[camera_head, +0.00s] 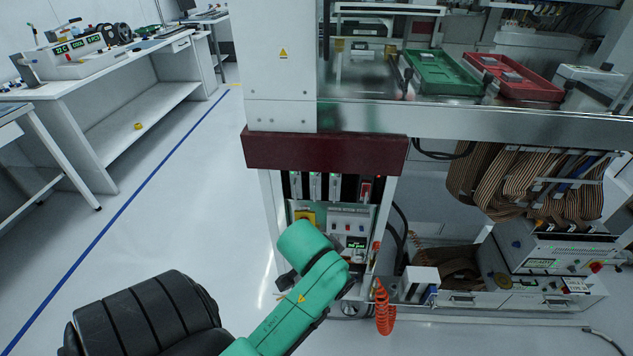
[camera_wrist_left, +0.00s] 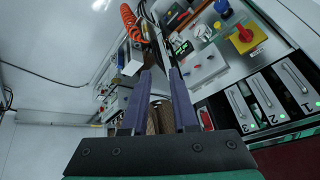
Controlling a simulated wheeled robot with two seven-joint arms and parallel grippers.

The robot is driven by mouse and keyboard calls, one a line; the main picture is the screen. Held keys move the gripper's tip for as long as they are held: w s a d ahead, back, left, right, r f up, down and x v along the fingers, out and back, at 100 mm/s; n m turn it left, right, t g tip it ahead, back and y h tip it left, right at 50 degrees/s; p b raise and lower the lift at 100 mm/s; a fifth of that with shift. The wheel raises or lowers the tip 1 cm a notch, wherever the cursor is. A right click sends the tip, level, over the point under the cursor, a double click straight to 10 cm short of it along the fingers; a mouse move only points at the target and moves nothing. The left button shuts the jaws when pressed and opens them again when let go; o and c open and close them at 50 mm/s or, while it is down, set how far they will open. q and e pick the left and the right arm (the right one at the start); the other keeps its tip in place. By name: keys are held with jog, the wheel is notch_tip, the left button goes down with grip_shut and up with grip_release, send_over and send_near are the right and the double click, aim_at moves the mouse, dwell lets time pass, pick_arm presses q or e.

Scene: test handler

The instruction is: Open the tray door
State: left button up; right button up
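No part is plainly marked as the tray door. A dark red panel (camera_head: 322,152) spans the machine front below the work deck; it shows at the lower right of the left wrist view (camera_wrist_left: 290,156). Under it are upright modules with handles (camera_head: 315,186), numbered in the left wrist view (camera_wrist_left: 268,98). My green left arm (camera_head: 300,305) reaches up to the lower control panel; the arm hides its gripper in the head view. In the left wrist view my left gripper (camera_wrist_left: 161,72) has its fingers apart, with nothing between them. My right gripper is not in view.
A yellow-and-red switch (camera_wrist_left: 246,36) sits beside the modules. A coiled orange hose (camera_head: 384,308) hangs right of my arm. Green (camera_head: 442,72) and red (camera_head: 530,88) trays sit on the deck. The floor at left is clear up to a white bench (camera_head: 150,115).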

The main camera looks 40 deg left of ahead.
pick_arm(q)
jog(key=w+a+r+n+t+y, duration=0.1)
jog(key=w+a+r+t, duration=0.1)
jog(key=r, duration=0.8)
jog(key=w+a+r+n+t+y, duration=0.1)
jog(key=w+r+t, duration=0.15)
jog(key=r, duration=0.75)
jog(key=w+a+r+n+t+y, duration=0.1)
jog(key=w+a+r+t+y, duration=0.15)
jog(key=r, duration=0.65)
jog(key=n+t+y+p, duration=0.3)
jog(key=n+p, duration=0.1)
send_near(326, 14)
jog(key=shift+h, duration=0.25)
jog(key=x, duration=0.9)
jog(key=shift+w+a+r, duration=0.2)
jog(key=shift+w+a, duration=0.05)
jog(key=shift+a, duration=0.1)
jog(key=shift+w+a+f, duration=0.1)
jog(key=shift+w+a, duration=0.1)
jog(key=shift+w, duration=0.2)
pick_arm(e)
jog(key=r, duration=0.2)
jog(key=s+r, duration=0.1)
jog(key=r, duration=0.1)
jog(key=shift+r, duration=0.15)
pick_arm(q)
jog(key=shift+c, duration=0.4)
grip_shut()
